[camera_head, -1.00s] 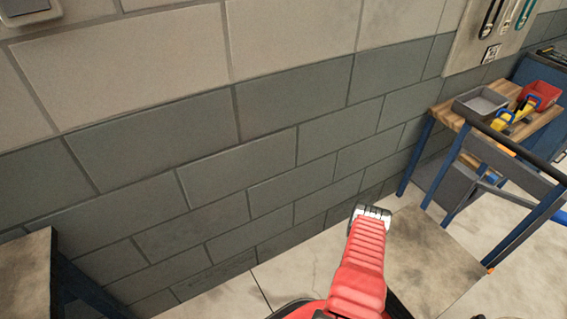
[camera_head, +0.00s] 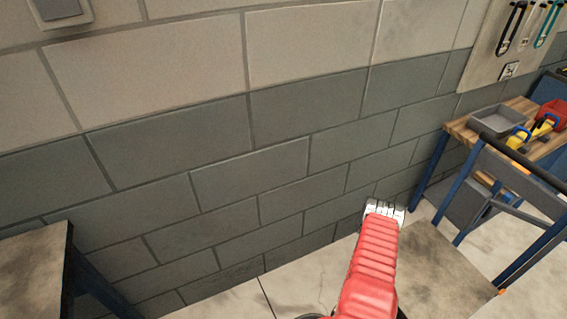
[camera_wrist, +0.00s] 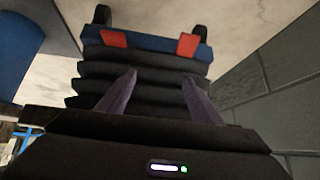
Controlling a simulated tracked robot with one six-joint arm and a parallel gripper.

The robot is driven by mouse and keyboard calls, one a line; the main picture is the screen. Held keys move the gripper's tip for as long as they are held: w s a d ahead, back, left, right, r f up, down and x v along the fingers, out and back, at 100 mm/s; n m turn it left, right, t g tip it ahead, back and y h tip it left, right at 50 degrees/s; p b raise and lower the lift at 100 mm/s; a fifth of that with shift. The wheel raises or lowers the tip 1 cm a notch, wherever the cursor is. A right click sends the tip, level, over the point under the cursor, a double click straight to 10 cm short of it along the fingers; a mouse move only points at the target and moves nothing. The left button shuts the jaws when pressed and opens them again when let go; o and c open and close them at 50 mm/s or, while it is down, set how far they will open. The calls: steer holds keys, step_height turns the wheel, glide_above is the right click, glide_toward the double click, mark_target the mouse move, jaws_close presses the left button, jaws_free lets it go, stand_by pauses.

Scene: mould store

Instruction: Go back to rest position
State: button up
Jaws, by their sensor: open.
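My gripper (camera_wrist: 158,90) shows in the wrist view as two purple fingers set wide apart. It is open, with nothing between the fingers. A dark ribbed form with a blue strip and two red tabs lies beyond the fingers; I cannot tell how far. In the head view my red ribbed arm rises from the bottom edge, ending in a pale grey part in front of the wall and floor. I cannot make out the fingers there.
A grey block wall (camera_head: 230,185) runs behind my arm. A dark-topped table (camera_head: 35,265) stands at lower left. At right, a wooden bench (camera_head: 462,130) holds a grey tray (camera_head: 499,120) and a red bin (camera_head: 553,112). A dark-railed cart (camera_head: 530,190) stands in front of it.

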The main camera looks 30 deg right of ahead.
steer(key=w+d+r+n+t+y, duration=0.2)
steer(key=w+d+r+n+t, duration=0.1)
steer(key=w+r, duration=1.75)
steer(key=w+a+r+n+t+y, duration=0.1)
steer(key=w+a+r+n, duration=0.1)
steer(key=w+a+r, duration=0.4)
steer(key=w+a+r+n+t+y, duration=0.1)
steer(key=w+a+r, duration=0.15)
steer(key=r, duration=0.55)
steer(key=w+a+r+n, duration=0.2)
steer(key=w+a+r, duration=0.25)
steer(key=r, duration=0.35)
steer(key=s+a+r+n+t+y, duration=0.1)
steer(key=s+a+r+n+y, duration=0.15)
steer(key=a+r, duration=0.65)
steer(key=s+a+r+n+y, duration=0.1)
steer(key=a+r+n, duration=0.2)
steer(key=a+r, duration=0.7)
steer(key=s+a+r+n, duration=0.2)
steer(key=s+a+r, duration=0.2)
steer(key=s, duration=0.5)
steer(key=s+a+r+n, duration=0.2)
steer(key=s+a+r, duration=0.3)
steer(key=s, duration=0.5)
step_height(320, 180, up, 3)
steer(key=shift+a+f+n+g, duration=0.2)
steer(key=shift+a+n+g, duration=0.05)
steer(key=shift+n+g, duration=0.1)
